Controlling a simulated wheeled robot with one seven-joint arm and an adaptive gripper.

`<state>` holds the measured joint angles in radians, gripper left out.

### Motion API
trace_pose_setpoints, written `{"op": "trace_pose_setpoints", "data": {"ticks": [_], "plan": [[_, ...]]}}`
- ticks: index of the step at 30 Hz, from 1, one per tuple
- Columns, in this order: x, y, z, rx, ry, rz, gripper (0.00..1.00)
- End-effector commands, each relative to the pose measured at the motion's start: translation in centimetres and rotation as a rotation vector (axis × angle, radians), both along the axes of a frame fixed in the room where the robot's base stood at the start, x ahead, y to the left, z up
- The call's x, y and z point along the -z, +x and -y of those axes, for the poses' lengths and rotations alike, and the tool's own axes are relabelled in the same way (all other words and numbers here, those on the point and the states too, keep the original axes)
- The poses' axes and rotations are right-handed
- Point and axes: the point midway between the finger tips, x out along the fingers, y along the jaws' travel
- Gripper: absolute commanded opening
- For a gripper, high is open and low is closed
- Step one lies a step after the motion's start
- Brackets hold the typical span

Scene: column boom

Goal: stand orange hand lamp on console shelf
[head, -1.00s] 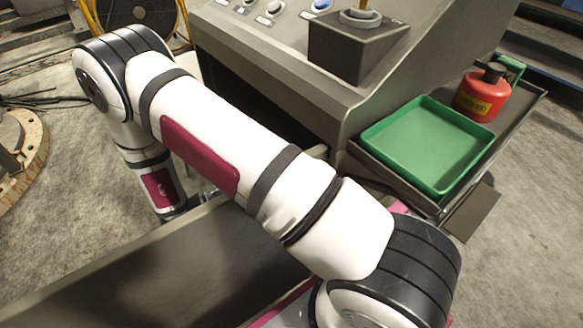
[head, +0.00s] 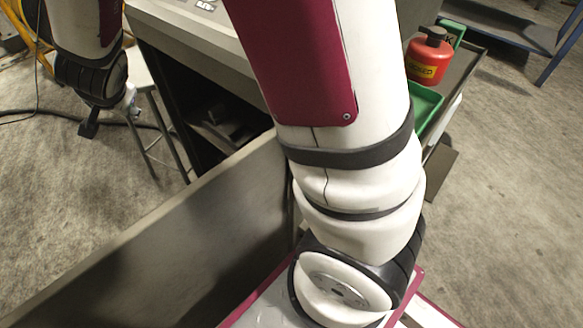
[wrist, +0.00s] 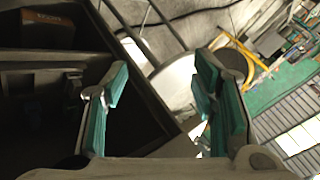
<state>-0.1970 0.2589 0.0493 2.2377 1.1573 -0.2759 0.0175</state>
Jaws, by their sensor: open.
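No orange hand lamp can be made out in either current view. The console (head: 185,35) stands at the upper middle of the head view, with a dark open bay in its side. Inside the bay a shelf (head: 225,125) shows, with dark, unclear shapes on it. In the wrist view the dark bay fills the left side, with a shelf edge (wrist: 50,60) across it. My gripper (wrist: 162,85) is open, its two teal-padded fingers apart with nothing between them. It is beside the bay's edge. In the head view my arm hides much of the console.
A dim brownish box with lettering (wrist: 48,30) sits in the upper bay. A stool (head: 143,75) stands left of the console in the head view. A red canister (head: 428,60) and a green tray (head: 424,106) are at the right, the tray partly hidden by my arm.

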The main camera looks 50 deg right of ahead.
Motion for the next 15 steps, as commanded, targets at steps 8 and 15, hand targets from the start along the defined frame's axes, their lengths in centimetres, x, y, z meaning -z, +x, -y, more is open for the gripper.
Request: {"op": "trace_pose_setpoints", "data": {"ticks": [8,15], "plan": [[-8.2,-10.0,-4.1,-0.493,0.031,-0.067,0.53],[-10.0,-23.5,-2.3,-0.810,-0.092,-0.266,0.53]]}}
